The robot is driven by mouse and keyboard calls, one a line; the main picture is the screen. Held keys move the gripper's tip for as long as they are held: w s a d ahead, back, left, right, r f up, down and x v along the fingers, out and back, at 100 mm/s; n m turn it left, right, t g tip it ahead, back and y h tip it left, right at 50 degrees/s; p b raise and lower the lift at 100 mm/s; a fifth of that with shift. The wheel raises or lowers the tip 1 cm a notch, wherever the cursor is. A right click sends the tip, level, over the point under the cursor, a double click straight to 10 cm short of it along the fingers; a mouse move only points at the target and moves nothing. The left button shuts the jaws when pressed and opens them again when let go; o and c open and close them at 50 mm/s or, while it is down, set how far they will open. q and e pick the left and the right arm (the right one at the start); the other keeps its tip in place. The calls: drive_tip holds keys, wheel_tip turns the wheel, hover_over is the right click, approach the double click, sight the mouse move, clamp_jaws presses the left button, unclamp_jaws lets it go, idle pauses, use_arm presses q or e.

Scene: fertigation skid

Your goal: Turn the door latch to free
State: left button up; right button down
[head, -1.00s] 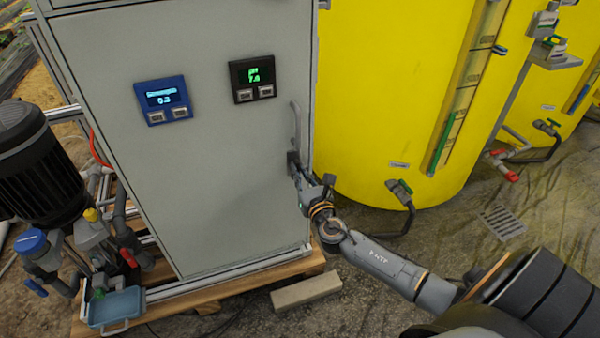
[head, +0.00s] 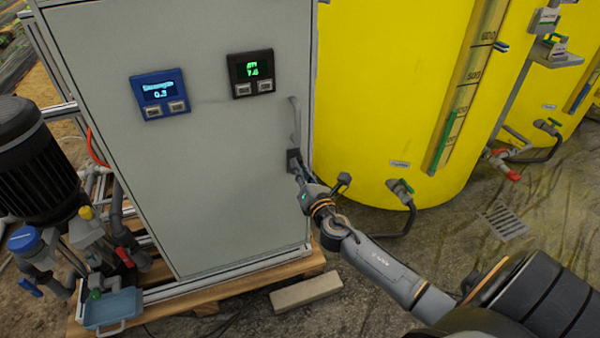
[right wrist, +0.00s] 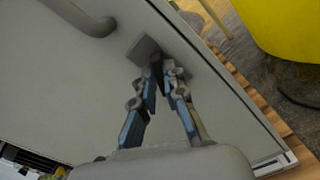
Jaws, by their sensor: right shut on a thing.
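The grey cabinet door (head: 215,190) is closed. The door latch (head: 293,158) is a small dark plate near the door's right edge, just below the grey bar handle (head: 295,120). In the right wrist view the latch's square plate (right wrist: 142,47) shows tilted, with the handle (right wrist: 85,18) at the upper left. My right gripper (head: 299,174) reaches in from the lower right with its tips at the latch. In the right wrist view its fingers (right wrist: 160,68) converge and are shut on the latch's dark turning part, mostly hidden between the tips. My left gripper is not in view.
A blue display (head: 159,94) and a black display (head: 251,73) are on the door. A yellow tank (head: 385,90) stands close at the right, with a valve and hose (head: 404,195) low down. A pump (head: 35,165) stands at the left. A loose block (head: 306,291) lies on the floor.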

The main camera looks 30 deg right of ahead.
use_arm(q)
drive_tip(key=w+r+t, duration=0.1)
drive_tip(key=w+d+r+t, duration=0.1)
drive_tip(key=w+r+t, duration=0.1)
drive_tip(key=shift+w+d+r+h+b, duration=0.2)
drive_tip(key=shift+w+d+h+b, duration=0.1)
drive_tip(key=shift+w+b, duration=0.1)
use_arm(e)
drive_tip(key=m, duration=1.1)
drive_tip(key=shift+d+f+m, duration=0.15)
drive_tip(key=shift+f+m, duration=0.05)
drive_tip(key=shift+m, duration=0.2)
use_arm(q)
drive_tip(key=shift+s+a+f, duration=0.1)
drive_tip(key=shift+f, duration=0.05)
use_arm(e)
drive_tip(key=c, duration=1.4)
unclamp_jaws()
drive_tip(key=shift+s, duration=0.1)
drive_tip(key=v, duration=1.2)
